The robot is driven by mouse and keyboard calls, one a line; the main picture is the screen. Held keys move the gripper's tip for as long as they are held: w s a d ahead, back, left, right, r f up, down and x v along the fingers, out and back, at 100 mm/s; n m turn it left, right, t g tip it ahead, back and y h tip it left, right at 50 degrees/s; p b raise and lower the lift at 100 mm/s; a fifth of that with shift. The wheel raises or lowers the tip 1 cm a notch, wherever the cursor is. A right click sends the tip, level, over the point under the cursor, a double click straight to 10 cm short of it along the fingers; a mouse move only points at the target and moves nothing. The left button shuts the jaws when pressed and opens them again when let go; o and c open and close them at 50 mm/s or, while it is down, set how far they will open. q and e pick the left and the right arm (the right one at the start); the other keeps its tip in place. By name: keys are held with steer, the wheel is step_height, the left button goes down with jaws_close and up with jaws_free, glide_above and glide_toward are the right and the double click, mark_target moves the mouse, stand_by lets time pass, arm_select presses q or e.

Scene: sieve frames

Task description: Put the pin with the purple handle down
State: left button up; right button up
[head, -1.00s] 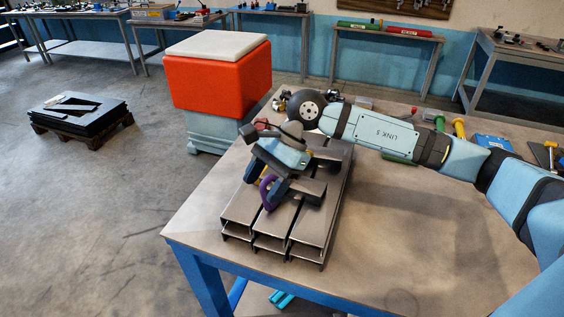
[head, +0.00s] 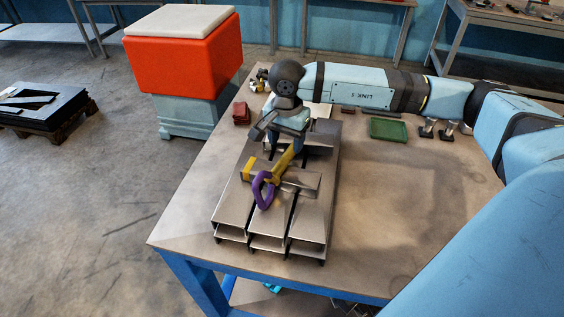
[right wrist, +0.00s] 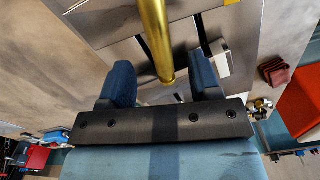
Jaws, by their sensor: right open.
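The purple handle (head: 262,190) is a loop at the near end of what looks like the pin's gold shaft (head: 287,160). The pin rests on or just above the grey steel channels (head: 230,207) on the table; I cannot tell exact contact. My right gripper (head: 287,138) is above the shaft's far end, pointing down. In the right wrist view its blue fingers (right wrist: 163,82) are apart, with the end of the gold shaft (right wrist: 154,35) between or just beyond them and gaps on both sides. The handle is out of that view. My left gripper is not in view.
A grey metal block (head: 302,180) and a yellow piece (head: 248,168) are beside the purple handle. A green tray (head: 389,129) and a small dark red block (head: 241,113) lie farther back. The table's right middle (head: 410,200) is clear. A red box (head: 185,65) stands beyond the table.

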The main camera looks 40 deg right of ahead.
mark_target(286, 155)
step_height(286, 155, down, 4)
steer(key=shift+s+f+p, duration=0.1)
steer(key=shift+f+p, duration=0.15)
steer(key=shift+p, duration=0.55)
steer(key=shift+f, duration=0.25)
steer(key=shift+a, duration=0.1)
steer(key=c, duration=0.6)
jaws_close()
steer(key=shift+r, duration=0.1)
